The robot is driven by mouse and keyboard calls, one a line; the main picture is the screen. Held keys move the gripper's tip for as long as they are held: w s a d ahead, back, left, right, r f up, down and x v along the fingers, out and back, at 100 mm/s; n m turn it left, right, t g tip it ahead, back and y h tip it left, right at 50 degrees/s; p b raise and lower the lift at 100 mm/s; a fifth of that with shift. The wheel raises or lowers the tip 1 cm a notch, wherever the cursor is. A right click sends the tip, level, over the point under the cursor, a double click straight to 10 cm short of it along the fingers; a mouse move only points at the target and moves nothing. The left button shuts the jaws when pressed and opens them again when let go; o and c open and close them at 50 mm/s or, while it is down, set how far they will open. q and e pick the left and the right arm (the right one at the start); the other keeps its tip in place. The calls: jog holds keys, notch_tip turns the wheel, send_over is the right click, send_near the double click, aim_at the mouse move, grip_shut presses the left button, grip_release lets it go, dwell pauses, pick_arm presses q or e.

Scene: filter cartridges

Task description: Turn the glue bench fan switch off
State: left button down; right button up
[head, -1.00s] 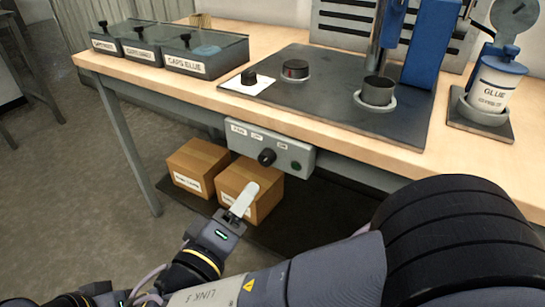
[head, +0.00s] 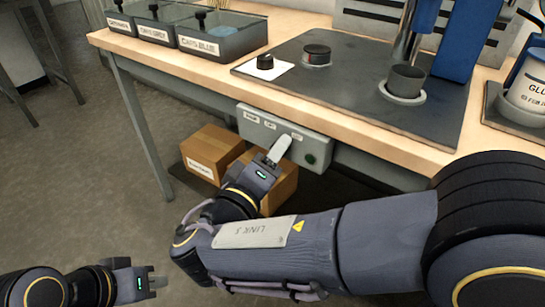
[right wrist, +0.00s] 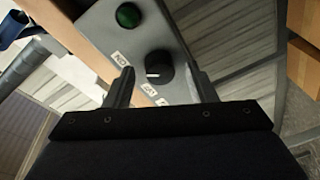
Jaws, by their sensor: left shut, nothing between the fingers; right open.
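The grey switch box (head: 325,150) hangs under the bench's front edge, with white labels and a green button (head: 310,158). Its black knob (right wrist: 159,66) shows in the right wrist view, with the green button (right wrist: 128,15) to its upper left. In the head view the knob is hidden behind my right gripper (head: 280,148), which is in front of the box. In the right wrist view the open fingers of my right gripper (right wrist: 161,78) stand on either side of the knob, with gaps visible. My left gripper (head: 158,283) is shut and empty at the lower left, away from the bench.
Cardboard boxes (head: 208,150) sit below the switch box. Floor at left is clear.

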jog(key=shift+c, duration=0.3)
jog(key=c, duration=0.9)
jog(key=n+g+p, duration=0.1)
jog(key=n+p, duration=0.5)
jog(key=p, duration=0.1)
jog(key=n+g+p, duration=0.1)
jog(key=n+p, duration=0.5)
jog(key=p, duration=0.1)
jog(key=shift+a+r+n+h+p, duration=0.1)
jog(key=shift+n+h+p, duration=0.2)
jog(key=shift+n+p, duration=0.1)
jog(key=o, duration=1)
jog(key=shift+c, duration=0.2)
